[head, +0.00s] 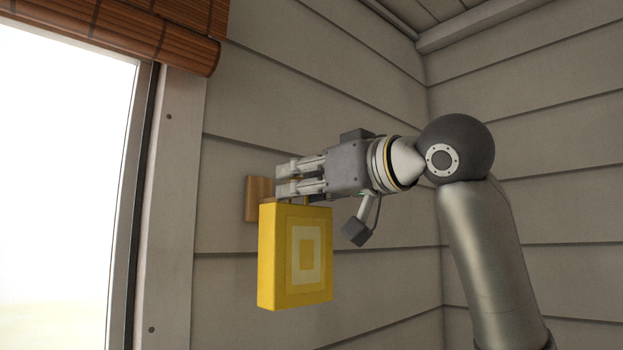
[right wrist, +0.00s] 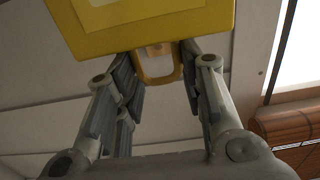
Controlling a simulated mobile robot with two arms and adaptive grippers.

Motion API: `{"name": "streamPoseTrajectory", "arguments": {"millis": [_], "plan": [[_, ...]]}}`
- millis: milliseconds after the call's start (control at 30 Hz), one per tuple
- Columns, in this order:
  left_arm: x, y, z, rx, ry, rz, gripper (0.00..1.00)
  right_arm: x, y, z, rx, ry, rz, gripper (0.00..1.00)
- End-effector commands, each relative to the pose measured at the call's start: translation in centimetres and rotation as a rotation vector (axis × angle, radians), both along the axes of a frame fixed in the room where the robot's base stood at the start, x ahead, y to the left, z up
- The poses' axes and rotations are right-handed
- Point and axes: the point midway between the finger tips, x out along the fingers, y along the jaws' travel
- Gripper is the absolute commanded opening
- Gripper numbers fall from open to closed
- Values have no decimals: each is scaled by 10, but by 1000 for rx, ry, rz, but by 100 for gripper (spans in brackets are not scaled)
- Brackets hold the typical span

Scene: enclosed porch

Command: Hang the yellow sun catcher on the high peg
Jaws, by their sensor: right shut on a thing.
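The yellow sun catcher (head: 295,257) is a square block with paler nested squares on its face. It hangs upright below my right gripper (head: 281,180). In the right wrist view, the sun catcher (right wrist: 140,28) fills the top, and its yellow loop (right wrist: 160,78) lies between the fingers of my right gripper (right wrist: 160,62), which is shut on it. A wooden block (head: 256,198) on the wall, which looks like the peg's mount, is right behind the fingertips and sun catcher. The peg itself is hidden in the head view; whether the loop is around it I cannot tell. My left gripper is out of view.
A bright window with a pale frame (head: 170,220) stands to the left, with a rolled wooden blind (head: 150,30) above it. The blind also shows in the right wrist view (right wrist: 285,125). Grey plank walls meet in a corner behind my right arm. The wall below the sun catcher is clear.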

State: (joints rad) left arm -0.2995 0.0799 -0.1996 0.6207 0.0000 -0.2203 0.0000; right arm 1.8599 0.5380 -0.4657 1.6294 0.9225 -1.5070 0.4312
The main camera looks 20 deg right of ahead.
Motion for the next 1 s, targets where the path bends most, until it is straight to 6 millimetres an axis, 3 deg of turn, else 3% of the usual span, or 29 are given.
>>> {"name": "streamPoseTrajectory", "arguments": {"millis": [1000], "plan": [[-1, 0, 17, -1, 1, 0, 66, 57, 21, -5, 1, -1, 1, 0]]}}
